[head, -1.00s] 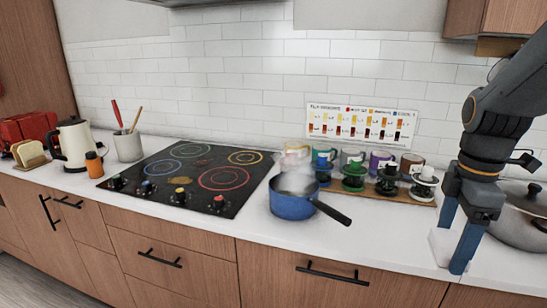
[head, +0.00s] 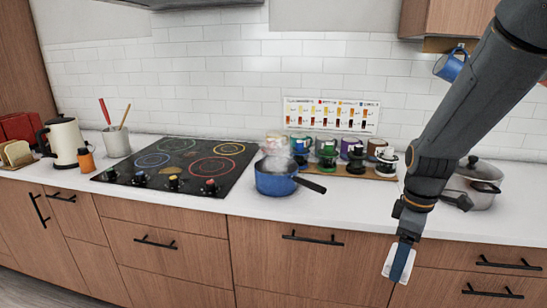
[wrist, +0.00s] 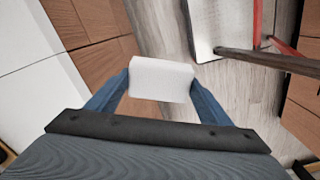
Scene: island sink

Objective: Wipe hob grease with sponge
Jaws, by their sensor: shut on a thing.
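My gripper (head: 399,263) is shut on a white block, the sponge (wrist: 161,80), which sits between the blue fingers in the wrist view. In the head view the sponge and fingers are in front of the drawer fronts, below the counter edge. The black glass hob (head: 130,181) is at the left on the counter, well apart from my gripper. It has coloured rings and several knobs along its front. Brownish patches (head: 191,154) show between the rings; I cannot tell clearly whether they are grease.
A steaming blue pan (head: 275,184) stands right of the hob, its handle pointing right. Several mugs and drippers stand on a wooden board (head: 362,173) behind it. A lidded grey pot (head: 471,190) is at the right. The counter's front strip (head: 300,214) is clear.

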